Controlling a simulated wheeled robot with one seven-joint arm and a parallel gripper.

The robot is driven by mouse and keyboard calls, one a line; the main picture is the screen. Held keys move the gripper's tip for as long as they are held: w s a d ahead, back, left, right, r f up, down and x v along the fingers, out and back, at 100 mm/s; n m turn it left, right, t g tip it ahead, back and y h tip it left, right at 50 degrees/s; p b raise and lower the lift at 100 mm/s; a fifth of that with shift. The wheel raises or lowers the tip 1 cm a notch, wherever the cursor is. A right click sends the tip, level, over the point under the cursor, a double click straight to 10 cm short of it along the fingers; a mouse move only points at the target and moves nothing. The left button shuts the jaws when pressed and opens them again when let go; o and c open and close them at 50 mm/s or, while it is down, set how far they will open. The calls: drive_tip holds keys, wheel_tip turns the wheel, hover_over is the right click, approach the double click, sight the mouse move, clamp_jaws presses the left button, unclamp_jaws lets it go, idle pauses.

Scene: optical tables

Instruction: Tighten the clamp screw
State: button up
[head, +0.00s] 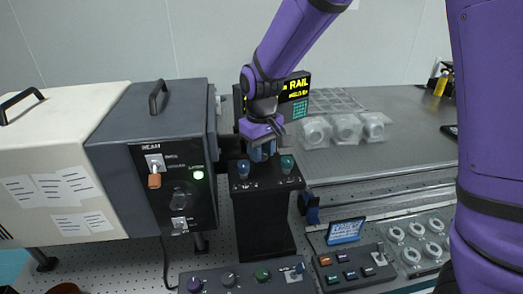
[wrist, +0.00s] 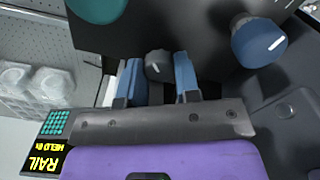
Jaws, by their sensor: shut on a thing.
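A black post (head: 262,220) stands in the middle of the head view, with a blue knob (head: 243,169) and a teal knob (head: 287,164) on its top. My gripper (head: 262,153) points down between these two knobs. In the wrist view my gripper's blue fingers (wrist: 158,72) are on either side of a dark grey knob (wrist: 157,62), seemingly the clamp screw, and are shut on it. The teal knob (wrist: 97,8) and the blue knob (wrist: 258,42) also show there, clear of the fingers. The dark grey knob is hidden in the head view.
A lit display (head: 296,88) reading RAIL stands behind my gripper. A dark BEAM box (head: 165,190) with a green light is close on the left. Clear round parts (head: 345,128) lie on the grey table behind. Knob and button panels (head: 350,268) are in front.

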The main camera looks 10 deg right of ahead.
drive_tip(key=n, duration=1.3)
drive_tip(key=shift+s+n, duration=0.1)
drive_tip(key=shift+n, duration=0.2)
drive_tip(key=n, duration=0.7)
drive_tip(key=shift+s, duration=0.1)
drive_tip(key=n, duration=0.6)
drive_tip(key=shift+n, duration=0.3)
drive_tip(key=o, duration=0.9)
drive_tip(key=shift+r, duration=0.15)
wheel_tip(320, 180, up, 11)
drive_tip(key=shift+f, duration=0.2)
